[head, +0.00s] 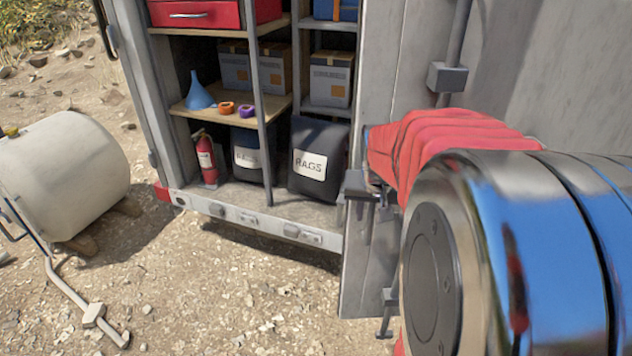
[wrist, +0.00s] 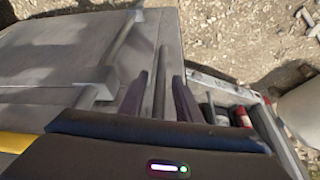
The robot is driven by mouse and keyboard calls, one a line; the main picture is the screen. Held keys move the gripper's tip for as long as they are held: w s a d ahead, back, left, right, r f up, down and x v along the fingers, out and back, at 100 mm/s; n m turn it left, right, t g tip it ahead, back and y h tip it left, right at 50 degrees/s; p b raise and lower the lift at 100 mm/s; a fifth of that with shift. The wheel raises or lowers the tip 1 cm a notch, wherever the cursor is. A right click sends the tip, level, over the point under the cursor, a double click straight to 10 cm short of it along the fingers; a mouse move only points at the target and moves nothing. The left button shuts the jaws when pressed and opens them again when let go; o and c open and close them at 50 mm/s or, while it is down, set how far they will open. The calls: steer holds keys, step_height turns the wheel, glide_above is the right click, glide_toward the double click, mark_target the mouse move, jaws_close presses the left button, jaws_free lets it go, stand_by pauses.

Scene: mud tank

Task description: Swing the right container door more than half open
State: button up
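The right container door (head: 385,60) is a grey panel on the right of the head view. It stands at least partly open, with the shelves to its left exposed; its exact angle is hard to tell. It also fills the left of the wrist view (wrist: 60,55). A grey bar (wrist: 161,75) runs between the two dark fingers of my gripper (wrist: 159,97). Narrow gaps show on both sides of the bar, so the fingers look open around it. In the head view my red-sleeved arm hides the gripper and much of the door.
The container's sill (head: 250,218) borders shelves with boxes (head: 331,78), a blue funnel (head: 199,92), a fire extinguisher (head: 205,158) and a rags bag (head: 319,160). A cream tank (head: 70,175) lies at left, with a metal bar (head: 75,295) before it. Gravel in front is clear.

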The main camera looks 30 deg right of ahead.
jaws_close()
stand_by(0.3)
stand_by(0.3)
